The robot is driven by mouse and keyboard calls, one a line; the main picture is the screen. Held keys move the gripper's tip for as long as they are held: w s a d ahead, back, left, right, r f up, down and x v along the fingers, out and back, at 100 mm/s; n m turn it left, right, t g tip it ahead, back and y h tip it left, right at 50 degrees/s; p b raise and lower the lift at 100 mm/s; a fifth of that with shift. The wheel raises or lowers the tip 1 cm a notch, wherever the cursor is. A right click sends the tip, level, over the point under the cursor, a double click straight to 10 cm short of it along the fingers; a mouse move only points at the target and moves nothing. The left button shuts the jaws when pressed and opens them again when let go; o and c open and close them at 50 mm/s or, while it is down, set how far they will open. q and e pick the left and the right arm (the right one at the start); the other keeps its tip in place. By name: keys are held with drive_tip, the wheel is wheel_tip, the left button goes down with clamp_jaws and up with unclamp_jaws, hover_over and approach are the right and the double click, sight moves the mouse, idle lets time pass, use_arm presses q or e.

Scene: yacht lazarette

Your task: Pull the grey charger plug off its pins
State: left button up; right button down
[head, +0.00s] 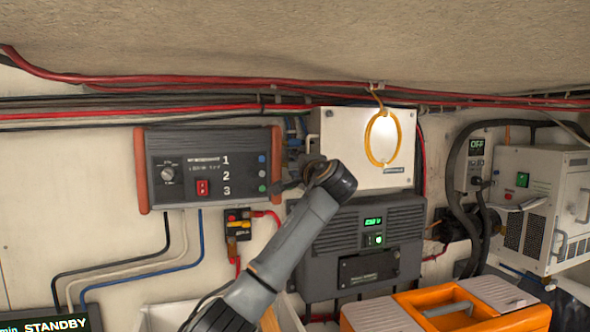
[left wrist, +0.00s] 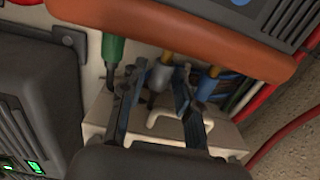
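The grey charger plug (left wrist: 160,74) shows in the left wrist view, with a yellowish cable at its upper end. A green plug (left wrist: 113,48) is to its left and a blue plug (left wrist: 207,85) to its right. My left gripper (left wrist: 157,80) is open, with one finger on each side of the grey plug. A gap shows at the left finger; whether the right finger touches it I cannot tell. In the head view my left gripper (head: 290,181) is small and dark beside the orange-sided panel (head: 208,167). The grey plug and its pins are hidden there. My right gripper is not in view.
A white box (head: 355,150) with a yellow cable loop (head: 372,140) is close behind my wrist. A dark charger unit (head: 362,245) with a green display is below. Red and black cables (head: 200,80) run above. An orange toolbox (head: 440,310) stands at lower right.

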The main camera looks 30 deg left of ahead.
use_arm(q)
drive_tip(key=b+v, duration=0.3)
drive_tip(key=v, duration=0.3)
drive_tip(key=shift+s+d, duration=0.15)
drive_tip(key=shift+d, duration=0.05)
idle(0.6)
